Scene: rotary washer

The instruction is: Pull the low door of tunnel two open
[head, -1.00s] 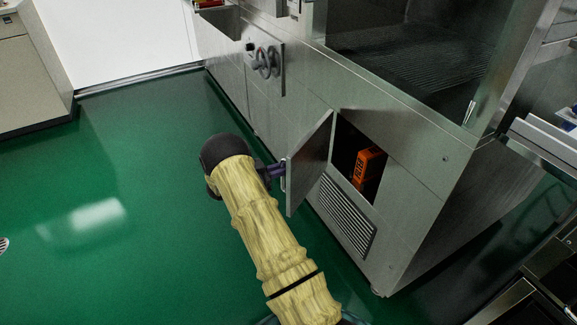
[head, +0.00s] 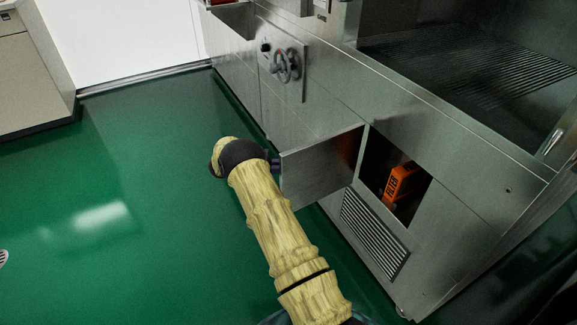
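The low door (head: 318,168) is a small flat steel panel on the front of the steel washer (head: 330,105). It stands wide open, swung out from the opening toward the left. An orange object with dark markings (head: 400,184) shows inside the dark compartment behind it. My gripper (head: 275,166) is at the door's free edge, at the end of my tan, wood-patterned arm. Only a small dark part of the gripper shows past my wrist. The fingertips and any handle are hidden, so its grip cannot be seen.
A slatted vent (head: 374,233) is below the compartment. A handwheel (head: 286,65) is on the washer front to the upper left. A beige cabinet (head: 32,75) stands at the far left.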

